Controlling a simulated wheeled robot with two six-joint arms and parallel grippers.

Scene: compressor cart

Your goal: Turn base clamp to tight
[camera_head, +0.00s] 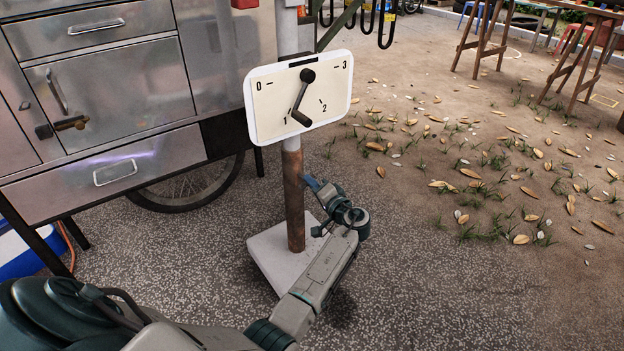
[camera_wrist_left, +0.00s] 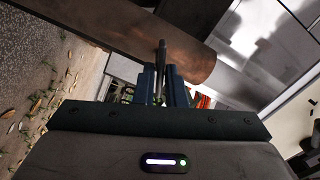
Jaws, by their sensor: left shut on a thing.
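A post with a rusty brown lower part (camera_head: 293,200) stands upright on a pale square base plate (camera_head: 268,262). My left gripper (camera_head: 314,185) is beside the right side of this brown part, above the base plate. In the left wrist view my left gripper (camera_wrist_left: 165,78) is shut on a thin dark clamp handle (camera_wrist_left: 160,52), which stands out in front of the brown post (camera_wrist_left: 120,32). Any tight or loose marking on the clamp cannot be seen. My right gripper is not in view.
A white dial panel (camera_head: 270,107) numbered 0 to 3 with a black lever (camera_head: 301,97) is on the post above my gripper. A metal cart (camera_head: 110,75) with drawers and a wheel stands at left. Leaf-strewn ground to the right is open.

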